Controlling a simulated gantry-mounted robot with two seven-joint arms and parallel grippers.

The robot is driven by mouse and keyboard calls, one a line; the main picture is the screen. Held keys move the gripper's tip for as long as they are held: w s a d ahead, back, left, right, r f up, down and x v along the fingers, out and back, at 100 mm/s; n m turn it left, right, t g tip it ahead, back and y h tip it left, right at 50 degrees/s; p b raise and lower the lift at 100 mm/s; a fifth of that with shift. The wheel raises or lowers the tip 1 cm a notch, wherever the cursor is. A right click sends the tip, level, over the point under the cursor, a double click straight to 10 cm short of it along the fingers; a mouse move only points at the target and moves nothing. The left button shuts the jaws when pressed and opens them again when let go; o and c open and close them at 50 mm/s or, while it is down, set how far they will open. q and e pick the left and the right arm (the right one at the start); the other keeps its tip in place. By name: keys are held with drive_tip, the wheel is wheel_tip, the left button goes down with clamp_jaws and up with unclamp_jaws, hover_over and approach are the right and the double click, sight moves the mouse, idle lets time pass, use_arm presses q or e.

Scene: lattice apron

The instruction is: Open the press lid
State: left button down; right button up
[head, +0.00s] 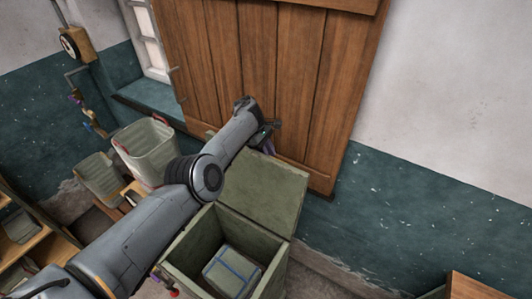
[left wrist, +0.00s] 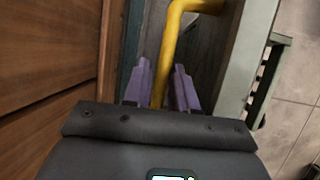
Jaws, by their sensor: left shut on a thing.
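The green press (head: 277,272) is a box at the lower middle of the head view. Its lid (head: 268,192) stands raised and tilted back towards the wooden boards, so the box is open at the top. A pale bundle with blue straps (head: 232,270) lies inside. My left gripper (head: 268,146) is at the lid's upper edge, mostly hidden by its wrist in the head view. In the left wrist view, its purple fingers (left wrist: 162,75) are shut on a yellow handle (left wrist: 169,48), one on each side. My right gripper is not in view.
Large wooden boards (head: 285,65) rise close behind the lid and my left gripper. Pale bins (head: 146,150) stand left of the press, and a wooden shelf (head: 40,245) is at the lower left. A wooden edge (head: 475,288) shows at the lower right.

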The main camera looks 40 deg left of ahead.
use_arm(q)
wheel_tip(320, 180, down, 2)
drive_tip(key=shift+s+f, duration=0.15)
drive_tip(key=shift+f, duration=0.1)
drive_tip(key=c, duration=1.4)
unclamp_jaws()
drive_tip(key=o, duration=0.3)
drive_tip(key=shift+w+r, duration=0.2)
drive_tip(key=shift+w, duration=0.25)
drive_tip(key=shift+w+d, duration=0.1)
drive_tip(key=shift+w, duration=0.1)
drive_tip(key=shift+r, duration=0.15)
drive_tip(key=v, duration=1.1)
drive_tip(key=shift+r, duration=0.25)
